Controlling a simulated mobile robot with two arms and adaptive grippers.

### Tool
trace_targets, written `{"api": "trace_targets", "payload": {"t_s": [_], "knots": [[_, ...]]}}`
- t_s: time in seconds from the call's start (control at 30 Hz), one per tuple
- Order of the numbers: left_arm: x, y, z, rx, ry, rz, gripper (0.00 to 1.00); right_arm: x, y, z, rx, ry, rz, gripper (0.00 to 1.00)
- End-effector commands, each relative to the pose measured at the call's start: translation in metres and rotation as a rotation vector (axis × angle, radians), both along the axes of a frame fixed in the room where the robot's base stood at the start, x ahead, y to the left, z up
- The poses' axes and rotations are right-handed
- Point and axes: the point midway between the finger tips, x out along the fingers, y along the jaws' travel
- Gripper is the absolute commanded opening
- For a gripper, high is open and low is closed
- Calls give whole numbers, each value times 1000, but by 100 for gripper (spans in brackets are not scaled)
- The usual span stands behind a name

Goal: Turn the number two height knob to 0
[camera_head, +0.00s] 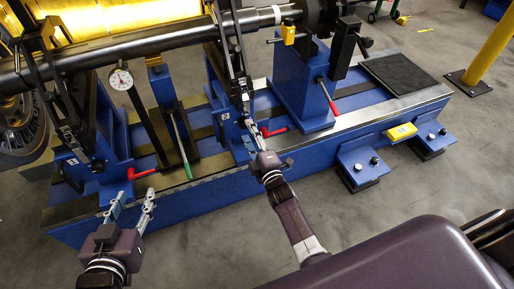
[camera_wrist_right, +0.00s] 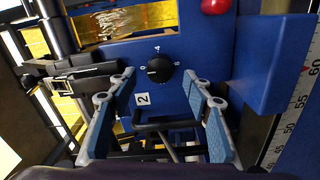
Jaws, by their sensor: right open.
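The number two height knob (camera_wrist_right: 159,69) is a round black dial on a blue upright face in the right wrist view. Small white marks surround it, and a white label with a 2 (camera_wrist_right: 142,99) sits below it. The marks and pointer are too small to read surely. My right gripper (camera_wrist_right: 157,82) is open, its two blue-padded fingers on either side of the knob's line, apparently not touching it. In the head view my right gripper (camera_head: 250,128) is at the middle blue stand, where the knob is hidden. My left gripper (camera_head: 132,206) is open and empty near the bench's front edge.
A long dark shaft (camera_head: 145,42) runs above the blue bench (camera_head: 205,199). A dial gauge (camera_head: 121,79) and red-handled levers (camera_head: 142,172) stand near the grippers. A red knob (camera_wrist_right: 215,5) and a ruler strip (camera_wrist_right: 290,115) show in the wrist view.

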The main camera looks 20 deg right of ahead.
Motion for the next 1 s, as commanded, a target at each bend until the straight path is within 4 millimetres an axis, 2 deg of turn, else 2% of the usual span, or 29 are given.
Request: {"api": "trace_targets", "payload": {"t_s": [0.03, 0.2, 0.43, 0.63, 1.0], "knots": [[0, 0, 0, 0, 0, 0, 40, -13, -1, -2, -1, 4, 0, 46], [0, 0, 0, 0, 0, 0, 40, -46, -1, -1, -1, 3, 1, 46], [0, 0, 0, 0, 0, 0, 40, -80, -3, -1, -1, 3, 1, 46], [0, 0, 0, 0, 0, 0, 40, -90, -3, -1, -1, 3, 1, 46], [0, 0, 0, 0, 0, 0, 40, -90, -3, -1, -1, 2, 0, 46]]}}
